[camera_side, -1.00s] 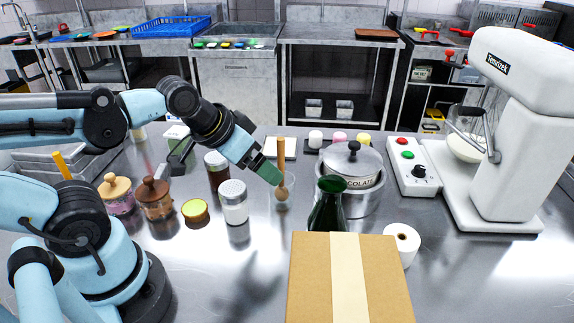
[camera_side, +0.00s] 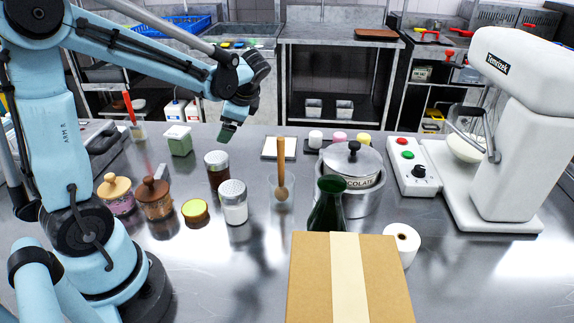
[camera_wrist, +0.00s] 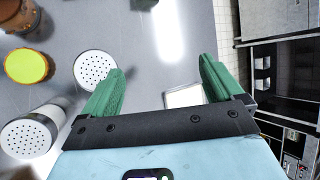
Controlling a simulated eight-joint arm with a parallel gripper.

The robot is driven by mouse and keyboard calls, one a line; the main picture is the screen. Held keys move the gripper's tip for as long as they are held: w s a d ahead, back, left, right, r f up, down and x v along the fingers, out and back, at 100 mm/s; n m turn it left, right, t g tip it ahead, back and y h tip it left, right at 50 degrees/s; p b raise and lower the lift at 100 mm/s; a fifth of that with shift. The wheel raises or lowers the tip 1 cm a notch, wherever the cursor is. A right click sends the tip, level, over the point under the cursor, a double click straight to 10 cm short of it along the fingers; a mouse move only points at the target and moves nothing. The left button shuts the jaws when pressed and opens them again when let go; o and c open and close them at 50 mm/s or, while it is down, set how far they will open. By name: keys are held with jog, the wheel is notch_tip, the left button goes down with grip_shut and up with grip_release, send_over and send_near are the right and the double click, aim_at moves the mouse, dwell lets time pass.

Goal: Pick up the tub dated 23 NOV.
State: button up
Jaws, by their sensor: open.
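In the wrist view the green fingers of my gripper (camera_wrist: 160,84) are spread and empty.
A dark jar (camera_side: 218,176), a white shaker (camera_side: 235,209) and a low yellow-topped container (camera_side: 195,211) stand in front. A glass with a wooden tool (camera_side: 281,165), a lidded pot (camera_side: 363,169), a green bottle (camera_side: 327,208) and a cardboard box (camera_side: 311,277) are to the right.

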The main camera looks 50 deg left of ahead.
jog(key=a+f+m+g+y, duration=0.2)
jog(key=a+g, duration=0.1)
jog(key=a, duration=0.4)
jog(key=m+g+y, duration=0.1)
jog(key=g, duration=0.3)
send_near(179, 131)
jog(key=shift+g, duration=0.4)
jog(key=x, duration=0.7)
jog(key=shift+a+f, duration=0.1)
jog(key=shift+w+f+x, duration=0.1)
jog(key=shift+x, duration=1.25)
jog(key=shift+w+f+x, duration=0.1)
jog(key=shift+w+x, duration=0.05)
jog(key=shift+x, duration=1.2)
jog(key=shift+c, duration=0.2)
jog(key=c, duration=1.1)
jog(key=shift+r, duration=0.1)
jog(key=shift+c, duration=0.2)
